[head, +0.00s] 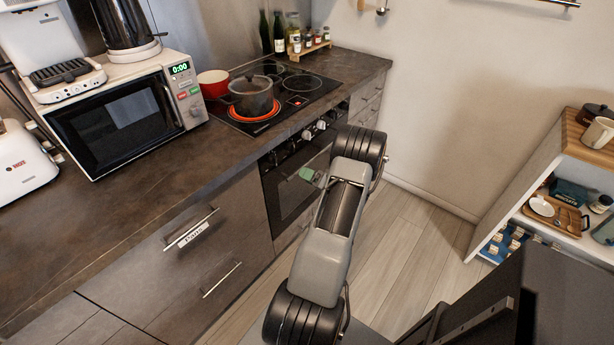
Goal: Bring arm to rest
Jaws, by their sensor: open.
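My arm (330,235) rises from the bottom middle of the head view as a grey link between two black joints. Its upper joint (360,146) is in front of the oven's right side and the floor. My gripper cannot be made out; the part of the arm beyond the upper joint is hidden or out of the picture. I see nothing held. A small green item (312,176) shows just left of the arm, in front of the oven; I cannot tell what it is.
The dark counter (130,215) on the left bears a microwave (130,112), a toaster (22,160) and a stove with a pot (252,97) on a glowing ring. A white open shelf unit (500,205) stands right. Wooden floor (400,245) is clear between. A dark panel (570,290) fills the lower right.

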